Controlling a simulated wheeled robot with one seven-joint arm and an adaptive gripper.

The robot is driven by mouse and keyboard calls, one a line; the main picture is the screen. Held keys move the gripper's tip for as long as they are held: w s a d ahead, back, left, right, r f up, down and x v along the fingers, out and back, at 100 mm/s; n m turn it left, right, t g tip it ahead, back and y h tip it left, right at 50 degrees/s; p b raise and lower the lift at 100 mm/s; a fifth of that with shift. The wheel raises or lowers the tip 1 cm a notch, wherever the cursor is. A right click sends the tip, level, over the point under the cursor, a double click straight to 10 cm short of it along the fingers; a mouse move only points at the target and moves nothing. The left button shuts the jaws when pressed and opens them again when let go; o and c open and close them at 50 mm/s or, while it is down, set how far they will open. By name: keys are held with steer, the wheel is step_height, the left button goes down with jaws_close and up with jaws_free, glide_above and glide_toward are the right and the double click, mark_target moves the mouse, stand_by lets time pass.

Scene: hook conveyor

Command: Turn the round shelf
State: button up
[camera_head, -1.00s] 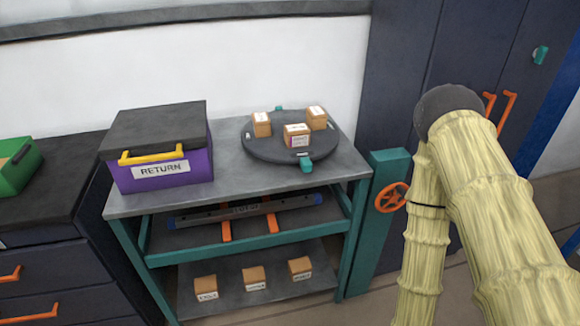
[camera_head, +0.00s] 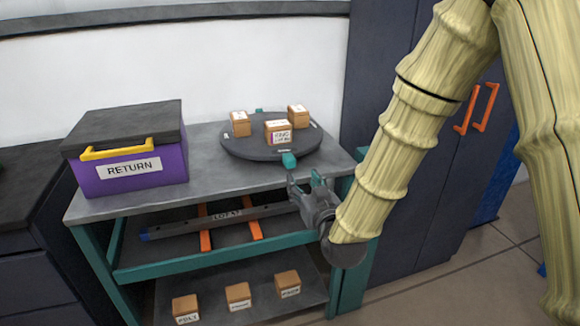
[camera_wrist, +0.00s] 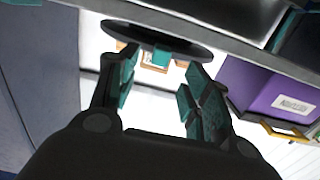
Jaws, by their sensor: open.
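The round shelf (camera_head: 252,150) is a dark disc on top of the grey table, with three labelled wooden boxes on it. A teal tab (camera_head: 289,160) sticks out from its front rim; another teal tab shows at its back. My gripper (camera_head: 305,181) is open and empty, just in front of and a little below the front tab, fingers pointing toward it. In the wrist view, the shelf's rim (camera_wrist: 190,45) and the teal tab (camera_wrist: 161,57) show beyond and between my open fingers (camera_wrist: 160,82). The tab seems apart from both fingers.
A purple RETURN box (camera_head: 130,168) with a dark lid and yellow handle stands left on the table (camera_head: 205,183). Lower shelves hold a dark bar (camera_head: 180,226) and three small boxes (camera_head: 238,297). A dark cabinet (camera_head: 425,185) with orange handles stands at the right.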

mark_target(291, 162)
steer(key=x, duration=0.3)
steer(key=r+x, duration=0.1)
steer(key=x, duration=0.7)
steer(key=shift+a+r+p, duration=0.2)
steer(key=shift+r+p, duration=0.1)
steer(key=shift+r, duration=0.05)
jaws_close()
